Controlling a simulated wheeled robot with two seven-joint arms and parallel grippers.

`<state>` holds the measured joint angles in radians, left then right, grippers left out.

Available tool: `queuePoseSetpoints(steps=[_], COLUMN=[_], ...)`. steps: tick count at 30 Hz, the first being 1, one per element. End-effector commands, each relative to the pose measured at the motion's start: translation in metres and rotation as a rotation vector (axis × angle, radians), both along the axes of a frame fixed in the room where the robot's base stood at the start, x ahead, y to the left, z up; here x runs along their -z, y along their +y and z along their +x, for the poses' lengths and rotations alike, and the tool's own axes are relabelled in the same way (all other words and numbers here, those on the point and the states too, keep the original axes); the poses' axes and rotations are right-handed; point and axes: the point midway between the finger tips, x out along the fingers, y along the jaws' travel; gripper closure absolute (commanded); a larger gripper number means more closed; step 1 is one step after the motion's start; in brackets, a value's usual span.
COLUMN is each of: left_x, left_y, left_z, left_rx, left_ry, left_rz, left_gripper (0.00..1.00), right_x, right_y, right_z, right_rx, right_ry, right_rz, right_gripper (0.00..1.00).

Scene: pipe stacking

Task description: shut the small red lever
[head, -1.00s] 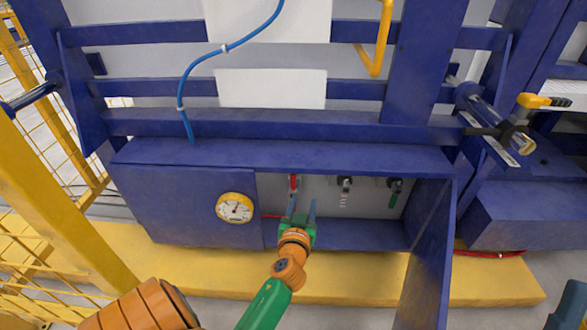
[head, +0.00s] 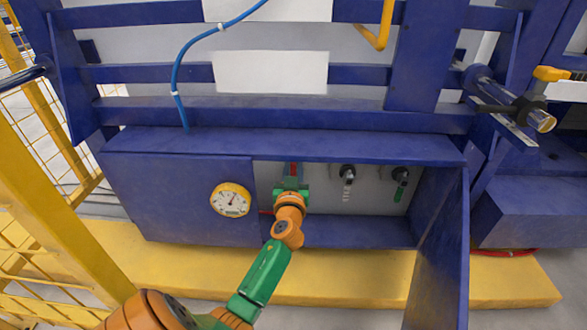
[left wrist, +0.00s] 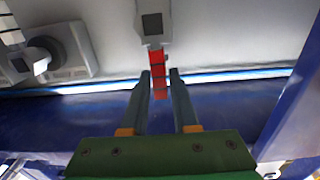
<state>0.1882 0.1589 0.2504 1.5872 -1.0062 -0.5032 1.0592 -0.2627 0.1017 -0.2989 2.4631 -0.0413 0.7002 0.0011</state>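The small red lever (head: 293,169) hangs from its valve inside the open blue cabinet, just right of the gauge door. In the head view my left gripper (head: 291,181) is at the lever and hides its lower part. In the left wrist view the red lever (left wrist: 158,72) points down from a grey valve body (left wrist: 153,23). My left gripper's fingertips (left wrist: 160,73) stand one on each side of the lever's lower part, with narrow gaps visible, so it looks open. My right gripper is not in view.
A black valve with a pale handle (head: 347,184) and one with a green handle (head: 399,188) hang to the right. The cabinet's open door (head: 440,255) stands at the right. A round gauge (head: 231,200) is on the left panel.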

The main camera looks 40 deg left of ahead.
Motion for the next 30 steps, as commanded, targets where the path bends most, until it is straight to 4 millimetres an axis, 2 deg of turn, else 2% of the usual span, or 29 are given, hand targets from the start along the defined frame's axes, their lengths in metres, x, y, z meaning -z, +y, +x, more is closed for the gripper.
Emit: queuePoseSetpoints(steps=[1, 2, 3, 30], left_x=[0.0001, 0.0002, 0.0002, 0.0013], left_y=[-0.0001, -0.0002, -0.0002, -0.0008], left_z=[0.0000, -0.0001, -0.0001, -0.0001], left_rx=[0.000, 0.000, 0.000, 0.001], left_ry=[0.000, 0.000, 0.000, 0.002], left_rz=[0.000, 0.000, 0.000, -0.001], left_gripper=[0.89, 0.97, 1.00, 1.00], right_x=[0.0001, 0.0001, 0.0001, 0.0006], right_y=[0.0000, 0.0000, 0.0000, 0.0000], right_z=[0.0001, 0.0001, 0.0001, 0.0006], right_rx=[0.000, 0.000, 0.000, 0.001], right_ry=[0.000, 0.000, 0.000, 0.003], right_rz=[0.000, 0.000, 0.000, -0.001], right_gripper=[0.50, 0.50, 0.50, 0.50])
